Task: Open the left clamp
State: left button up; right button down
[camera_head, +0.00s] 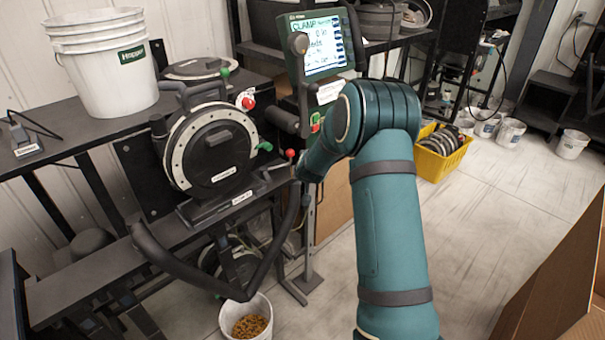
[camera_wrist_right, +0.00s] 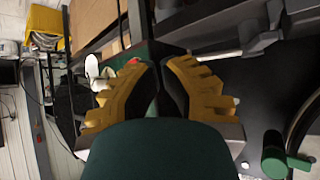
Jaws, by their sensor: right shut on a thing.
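The seed meter (camera_head: 213,150), a round dark housing with a pale rim, stands on the black bench. A green-knobbed clamp (camera_head: 265,147) is at its right edge, and a red-knobbed lever (camera_head: 290,153) is just beyond. Another green knob (camera_head: 224,72) is above the housing. I cannot tell which is the left clamp. My right arm hides most of its gripper in the head view. In the right wrist view, the yellow-fingered right gripper (camera_wrist_right: 155,90) is shut on a dark part between its fingers. A green handle (camera_wrist_right: 275,160) shows apart from them. My left gripper is not in view.
White buckets (camera_head: 105,75) stand on the bench left of the meter. A screen (camera_head: 322,48) stands behind my right arm. A bucket of seed (camera_head: 247,320) is on the floor under a black hose (camera_head: 205,280). A yellow crate (camera_head: 440,155) is at right.

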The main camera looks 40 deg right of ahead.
jog(key=d+p+v, duration=0.1)
jog(key=p+v, duration=0.1)
jog(key=v, duration=0.7)
jog(key=shift+s+r, duration=0.3)
jog(key=shift+s, duration=0.35)
jog(key=shift+d, duration=0.1)
jog(key=s+a+f+n+g+y, duration=0.1)
jog(key=s+a+f+n+y, duration=0.15)
jog(key=a+f, duration=0.85)
jog(key=s+a+f+g+y, duration=0.2)
jog(key=s+a+f, duration=0.2)
jog(key=s+a, duration=0.2)
jog(key=s+a+f+n+g+y, duration=0.1)
jog(key=s+a+f+g+y, duration=0.1)
jog(key=s+a, duration=0.4)
jog(key=s+a+f+g+y, duration=0.1)
jog(key=s+a+f, duration=0.4)
jog(key=a, duration=0.9)
jog(key=shift+s+a+f+n+g+y, duration=0.25)
jog(key=shift+s+f+n+g+y, duration=0.15)
jog(key=shift+s+y, duration=0.15)
